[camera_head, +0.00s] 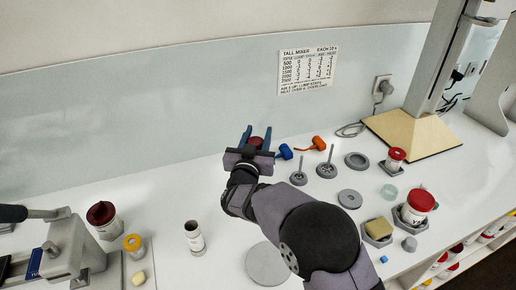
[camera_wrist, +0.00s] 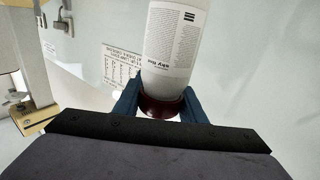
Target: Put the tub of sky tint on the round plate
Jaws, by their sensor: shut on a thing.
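The tub of sky tint (camera_wrist: 172,48) is white with a printed label reading "sky tint" and a dark red lid. My gripper (camera_wrist: 160,105) is shut on it at the lid, with a blue finger on each side. In the head view the tub's dark red lid (camera_head: 256,142) shows between the blue fingers of my gripper (camera_head: 255,138); the rest of the tub is hidden. A flat grey round plate (camera_head: 265,265) lies on the white bench at the bottom middle, partly covered by my arm. The tub is well apart from it.
Left of the plate stand an open white container (camera_head: 194,238), an orange-lidded jar (camera_head: 134,245) and a dark-red-lidded jar (camera_head: 104,218). Right are a smaller grey disc (camera_head: 350,199), blue and orange tools (camera_head: 318,144), a sponge (camera_head: 379,228) and red-lidded tubs (camera_head: 419,205).

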